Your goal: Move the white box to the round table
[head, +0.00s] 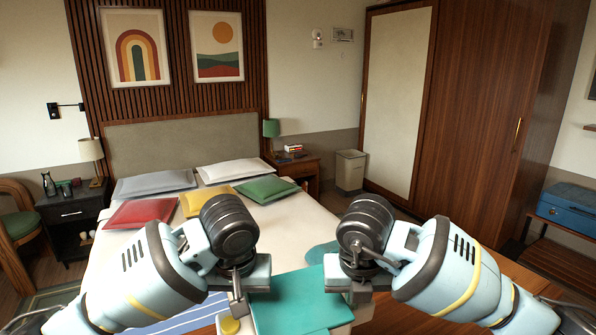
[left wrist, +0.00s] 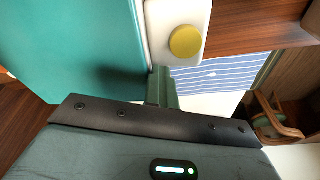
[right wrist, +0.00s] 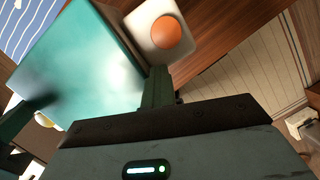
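I cannot pick out a clear white box near my grippers. A teal, flat-topped object (head: 300,299) lies between them; it also shows in the left wrist view (left wrist: 70,40) and right wrist view (right wrist: 80,60). My left gripper (head: 238,306) is at its left edge and my right gripper (head: 352,291) at its right edge. Each shows its fingers together, with no object visible between them. I cannot tell whether they press on the teal object. A white piece with a yellow disc (left wrist: 186,42) is beside the left fingers; one with an orange disc (right wrist: 167,32) is beside the right.
The bed (head: 290,220) with several cushions is ahead. A dark nightstand (head: 70,212) is at the left and a blue case (head: 568,208) at the right. No round table is clearly identifiable.

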